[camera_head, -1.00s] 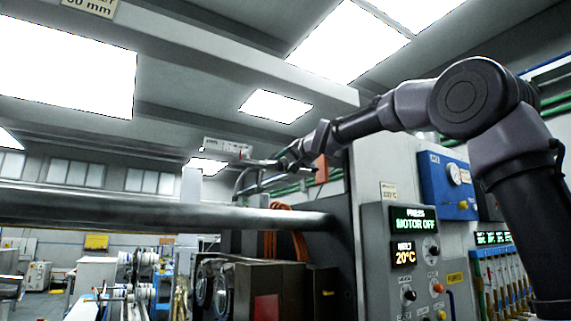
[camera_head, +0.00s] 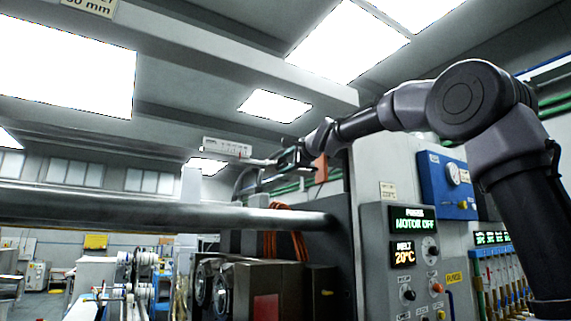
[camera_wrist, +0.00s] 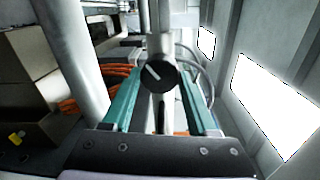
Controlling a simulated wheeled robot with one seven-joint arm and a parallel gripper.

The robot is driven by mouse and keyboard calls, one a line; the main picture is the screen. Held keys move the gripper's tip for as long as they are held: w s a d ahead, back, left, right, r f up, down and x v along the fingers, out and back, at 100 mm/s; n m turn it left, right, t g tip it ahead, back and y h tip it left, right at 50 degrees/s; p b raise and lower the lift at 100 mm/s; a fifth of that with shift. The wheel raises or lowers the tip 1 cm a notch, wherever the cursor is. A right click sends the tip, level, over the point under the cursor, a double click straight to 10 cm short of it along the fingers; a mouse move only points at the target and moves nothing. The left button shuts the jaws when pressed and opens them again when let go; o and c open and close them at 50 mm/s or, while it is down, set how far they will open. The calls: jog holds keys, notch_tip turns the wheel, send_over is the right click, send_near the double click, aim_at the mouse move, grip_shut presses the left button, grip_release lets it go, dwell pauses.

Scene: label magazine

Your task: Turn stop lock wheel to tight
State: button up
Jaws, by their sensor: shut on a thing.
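The stop lock wheel appears to be the round black knob (camera_wrist: 157,75) with a white pointer line, in the middle of the wrist view. The line slants from upper left to lower right. My gripper (camera_wrist: 158,84) has one teal finger on each side of the knob and is shut on it. The exact contact at the fingertips is hard to see. In the head view my gripper (camera_head: 276,162) is small, up beside a pale scale plate (camera_head: 227,147); the wheel cannot be made out there.
A thick grey bar (camera_head: 150,216) runs across below my gripper. A grey control panel (camera_head: 374,250) reading MOTOR OFF and a blue gauge panel (camera_head: 447,185) stand under my arm at the right. Orange cables (camera_wrist: 120,72) lie left of the fingers.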

jog(key=m, duration=0.6)
jog(key=shift+f, duration=0.15)
jog(key=m, duration=0.6)
jog(key=shift+f+m+y, duration=0.1)
jog(key=shift+m+y, duration=0.2)
jog(key=shift+y, duration=0.1)
jog(key=o, duration=1.4)
jog(key=shift+s+d, duration=0.15)
jog(key=shift+s, duration=0.05)
jog(key=v, duration=1)
jog(key=shift+s+d, duration=0.1)
